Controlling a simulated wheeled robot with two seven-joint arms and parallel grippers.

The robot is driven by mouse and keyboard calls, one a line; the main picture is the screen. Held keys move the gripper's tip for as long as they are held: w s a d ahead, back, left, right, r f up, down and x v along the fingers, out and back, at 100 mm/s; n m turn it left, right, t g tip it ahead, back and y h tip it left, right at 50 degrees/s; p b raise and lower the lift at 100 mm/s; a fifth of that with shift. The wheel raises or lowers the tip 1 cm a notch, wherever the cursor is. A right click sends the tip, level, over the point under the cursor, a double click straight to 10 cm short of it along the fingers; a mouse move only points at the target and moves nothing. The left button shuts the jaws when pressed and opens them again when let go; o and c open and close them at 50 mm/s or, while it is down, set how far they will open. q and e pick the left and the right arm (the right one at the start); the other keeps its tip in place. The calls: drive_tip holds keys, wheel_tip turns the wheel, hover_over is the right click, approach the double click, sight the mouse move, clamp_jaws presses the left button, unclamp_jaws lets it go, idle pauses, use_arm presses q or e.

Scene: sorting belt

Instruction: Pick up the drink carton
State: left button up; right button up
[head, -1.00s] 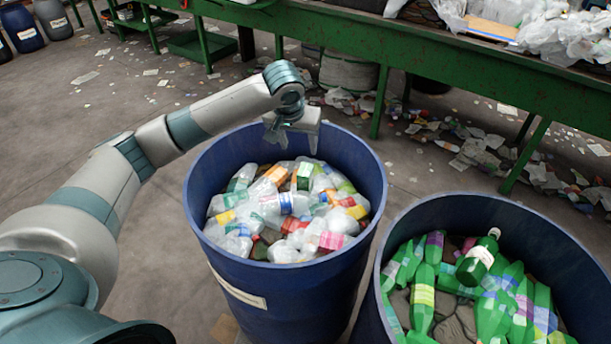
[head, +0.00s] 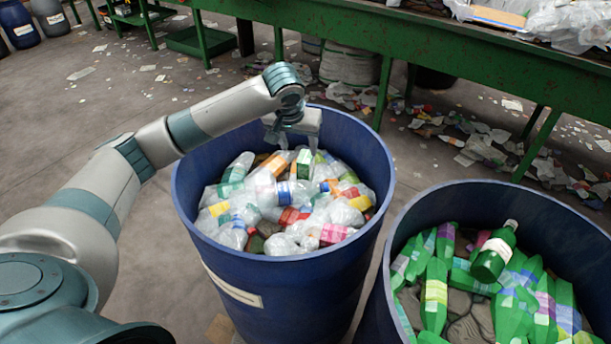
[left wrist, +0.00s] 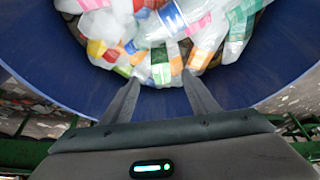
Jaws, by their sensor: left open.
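A small green-and-white carton (head: 304,164) stands among clear bottles in the left blue barrel (head: 185,225), near the back of the pile. It looks like the drink carton. In the left wrist view a green-and-white piece (left wrist: 161,68) lies just beyond and between my fingertips; it seems to be the same carton. My left gripper (head: 298,143) is open and points down inside the barrel's back rim, just above and behind the carton. In the left wrist view both fingers of the left gripper (left wrist: 160,82) are spread with nothing between them. My right gripper is not in view.
A second blue barrel (head: 402,215) with green bottles (head: 435,295) stands close at the right. A green-framed belt table (head: 450,55) runs behind, with plastic waste on top. Litter covers the floor under it. Open floor lies left of the barrels.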

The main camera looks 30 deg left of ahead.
sight(303, 162)
use_arm(q)
drive_tip(key=shift+w+f, duration=0.1)
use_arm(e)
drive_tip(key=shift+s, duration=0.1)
use_arm(q)
drive_tip(key=p+x, duration=0.2)
drive_tip(key=x, duration=0.6)
drive_tip(key=shift+w+f, duration=0.1)
drive_tip(key=shift+f, duration=0.15)
drive_tip(key=shift+x, duration=1.2)
drive_tip(key=shift+w+f, duration=0.1)
drive_tip(key=shift+f, duration=0.2)
drive_tip(key=shift+w+f, duration=0.1)
drive_tip(key=shift+f, duration=0.1)
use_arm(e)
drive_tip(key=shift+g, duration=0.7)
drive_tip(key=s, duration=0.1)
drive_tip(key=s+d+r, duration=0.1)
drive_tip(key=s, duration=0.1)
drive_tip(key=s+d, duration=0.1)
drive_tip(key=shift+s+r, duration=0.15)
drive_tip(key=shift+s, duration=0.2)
use_arm(q)
drive_tip(key=shift+p, duration=0.35)
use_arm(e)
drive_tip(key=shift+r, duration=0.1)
